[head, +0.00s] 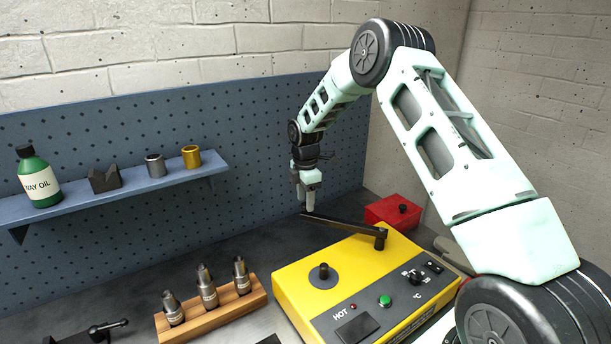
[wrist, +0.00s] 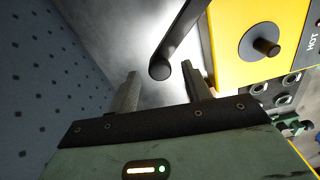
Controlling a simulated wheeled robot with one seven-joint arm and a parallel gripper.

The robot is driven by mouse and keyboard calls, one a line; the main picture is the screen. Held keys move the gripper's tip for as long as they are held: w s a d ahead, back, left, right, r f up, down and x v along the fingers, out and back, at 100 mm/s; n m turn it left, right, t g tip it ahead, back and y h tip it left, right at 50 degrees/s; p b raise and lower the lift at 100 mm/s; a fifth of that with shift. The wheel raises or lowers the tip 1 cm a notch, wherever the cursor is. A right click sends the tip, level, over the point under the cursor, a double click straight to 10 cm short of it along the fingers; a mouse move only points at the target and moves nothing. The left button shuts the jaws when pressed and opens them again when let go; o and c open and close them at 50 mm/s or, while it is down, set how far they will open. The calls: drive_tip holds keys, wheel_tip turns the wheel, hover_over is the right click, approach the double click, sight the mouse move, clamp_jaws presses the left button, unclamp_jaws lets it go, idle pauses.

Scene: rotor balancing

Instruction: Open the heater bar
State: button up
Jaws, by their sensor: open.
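The heater bar (head: 345,225) is a dark arm on a post at the back right of the yellow heater (head: 290,283). It reaches left past the heater's back edge, clear of the short black post (head: 323,272) on the heater's top. My gripper (head: 308,206) is at the bar's free left end. In the wrist view the bar (wrist: 180,38) comes in from the top, and its rounded end appears between the two open fingers of my gripper (wrist: 160,75). I cannot tell whether either finger touches it. Nothing is gripped.
A wooden rack (head: 238,305) with several tool holders stands left of the heater. A red box (head: 385,213) with a black knob sits behind it. A blue pegboard (head: 262,125) with a shelf (head: 110,195) rises behind the bench. Bare bench lies behind the rack.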

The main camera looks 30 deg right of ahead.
wheel_tip(320, 180, up, 17)
drive_tip(key=b, duration=0.4)
drive_tip(key=shift+f, duration=0.2)
drive_tip(key=s+a+f+m+b, duration=0.1)
drive_tip(key=s+a+f+m, duration=0.1)
drive_tip(key=s+a, duration=0.8)
drive_tip(key=s+a+f+m+b, duration=0.15)
drive_tip(key=s+a, duration=0.45)
drive_tip(key=a, duration=0.8)
drive_tip(key=s+a+f+m, duration=0.1)
drive_tip(key=s+f, duration=0.1)
drive_tip(key=s, duration=0.6)
drive_tip(key=s+a+f+m+b, duration=0.1)
drive_tip(key=s+f+m, duration=0.1)
drive_tip(key=s, duration=0.7)
drive_tip(key=s+a+f+m+b, duration=0.1)
drive_tip(key=s+a+f+m, duration=0.1)
drive_tip(key=s, duration=0.6)
drive_tip(key=shift+s+f+y, duration=0.15)
drive_tip(key=shift+f+y, duration=0.15)
drive_tip(key=shift+f, duration=0.5)
